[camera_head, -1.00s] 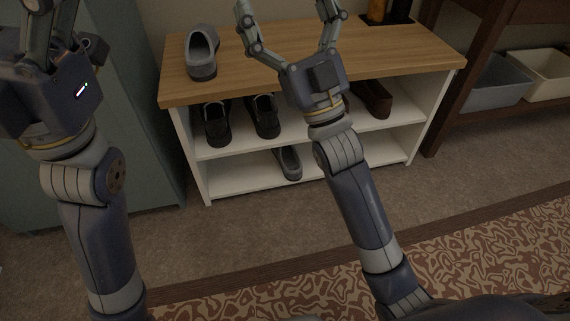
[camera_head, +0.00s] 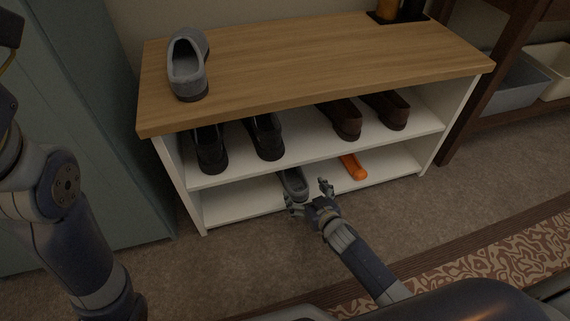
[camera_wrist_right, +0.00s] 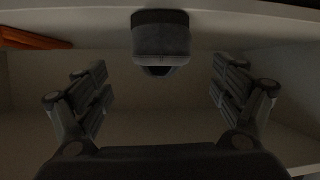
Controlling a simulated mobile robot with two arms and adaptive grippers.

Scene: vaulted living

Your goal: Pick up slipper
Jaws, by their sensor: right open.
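One grey slipper (camera_head: 186,65) sits on the wooden top of the shoe bench, at its left end. The other grey slipper (camera_head: 293,183) lies on the bottom shelf; its end shows at the top middle of the right wrist view (camera_wrist_right: 160,38). My right gripper (camera_head: 307,192) is low at the front of the bottom shelf, open and empty. Its fingers (camera_wrist_right: 160,95) are spread on either side of the line to the lower slipper, apart from it. Only the edge of my left gripper's body shows at the far left; its fingers are out of frame.
The bench (camera_head: 330,50) has a middle shelf with black shoes (camera_head: 209,148) and brown shoes (camera_head: 345,118) above my right gripper. An orange object (camera_head: 353,167) lies on the bottom shelf, right of the slipper. A green cabinet (camera_head: 85,130) stands at left. Carpet in front is open.

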